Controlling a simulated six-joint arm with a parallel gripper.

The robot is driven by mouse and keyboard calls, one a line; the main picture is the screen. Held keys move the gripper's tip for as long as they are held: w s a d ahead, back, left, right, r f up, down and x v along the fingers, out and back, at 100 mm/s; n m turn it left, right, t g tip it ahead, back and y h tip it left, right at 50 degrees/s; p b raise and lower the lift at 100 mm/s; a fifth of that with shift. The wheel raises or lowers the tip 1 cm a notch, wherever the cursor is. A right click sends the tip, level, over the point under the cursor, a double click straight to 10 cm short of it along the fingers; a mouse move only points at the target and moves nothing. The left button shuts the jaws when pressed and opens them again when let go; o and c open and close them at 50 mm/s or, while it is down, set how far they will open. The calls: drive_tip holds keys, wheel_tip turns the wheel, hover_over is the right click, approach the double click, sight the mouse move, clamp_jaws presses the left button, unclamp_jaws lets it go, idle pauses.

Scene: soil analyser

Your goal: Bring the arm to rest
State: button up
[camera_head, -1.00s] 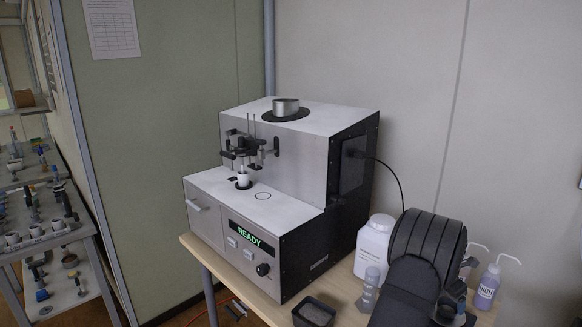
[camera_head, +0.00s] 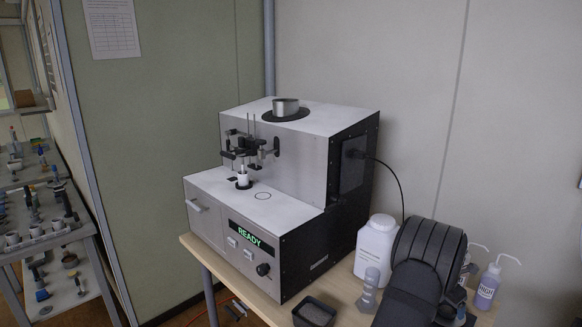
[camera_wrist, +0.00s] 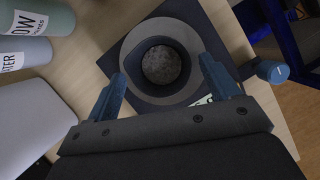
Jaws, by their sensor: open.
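My gripper (camera_wrist: 163,75) is open and empty in the wrist view, its two blue fingers spread wide. Past the fingertips is a dark round cup (camera_wrist: 128,88) holding grey, soil-like material (camera_wrist: 161,65). The cup sits on a light round plate on a dark square base (camera_wrist: 113,60), with a partly hidden green-lit display. In the head view, my arm (camera_head: 425,255) is at the right, over the table's right side; the gripper is hidden there.
A white jar (camera_head: 375,245), a clear stand-like piece (camera_head: 367,290), a wash bottle (camera_head: 487,287) and a black tray (camera_head: 315,314) are near my arm. The air above the analyser is clear.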

drive_tip(key=shift+x, duration=0.85)
drive_tip(key=r, duration=0.2)
drive_tip(key=s+r, duration=0.1)
drive_tip(key=r, duration=0.2)
drive_tip(key=shift+d+r, duration=0.15)
drive_tip(key=s+d+r, duration=0.3)
drive_tip(key=s+r, duration=0.3)
drive_tip(key=s, duration=0.5)
drive_tip(key=s+a+f+m+g, duration=0.2)
drive_tip(key=s+a+f+m, duration=0.15)
drive_tip(key=s+a, duration=0.65)
drive_tip(key=s+a+f+m+g, duration=0.1)
drive_tip(key=s+a+f+m, duration=0.3)
drive_tip(key=s+a, duration=0.65)
drive_tip(key=shift+w+d+f+m, duration=0.15)
drive_tip(key=shift+w+d+f, duration=0.1)
drive_tip(key=shift+w, duration=0.4)
drive_tip(key=shift+w+d+f+m, duration=0.15)
drive_tip(key=shift+w+d, duration=0.1)
drive_tip(key=shift+w, duration=0.4)
drive_tip(key=shift+s+r, duration=0.1)
drive_tip(key=shift+s, duration=0.05)
